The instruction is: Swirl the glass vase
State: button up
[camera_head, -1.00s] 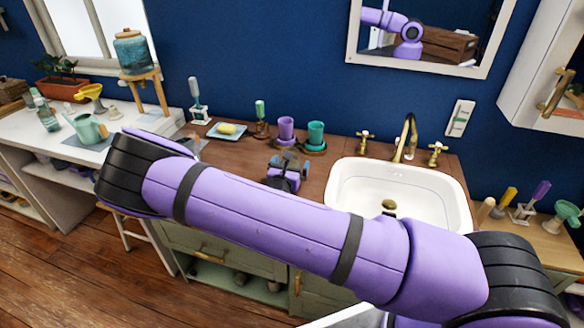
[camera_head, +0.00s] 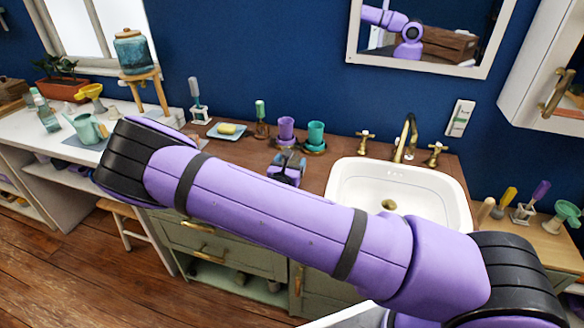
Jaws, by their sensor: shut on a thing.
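My gripper (camera_head: 287,166) is small and partly hidden behind my own purple arm, over the brown wooden counter (camera_head: 243,152) left of the sink. It appears as a purple and dark shape with blue-grey parts at its far end. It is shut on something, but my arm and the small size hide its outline. I cannot make out the glass vase clearly in this view, nor tell whether it is upright or tilted.
A purple cup (camera_head: 286,128) and a green cup (camera_head: 315,134) stand just behind my gripper. A soap dish (camera_head: 226,131) and brushes stand to their left. The white sink (camera_head: 350,200) with a brass faucet (camera_head: 409,136) is on the right. A watering can (camera_head: 88,128) stands far left.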

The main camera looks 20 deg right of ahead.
jog(key=shift+r, duration=0.4)
jog(key=shift+r, duration=0.15)
jog(key=shift+r, duration=1.8)
jog(key=shift+r, duration=0.1)
jog(key=shift+r, duration=1.9)
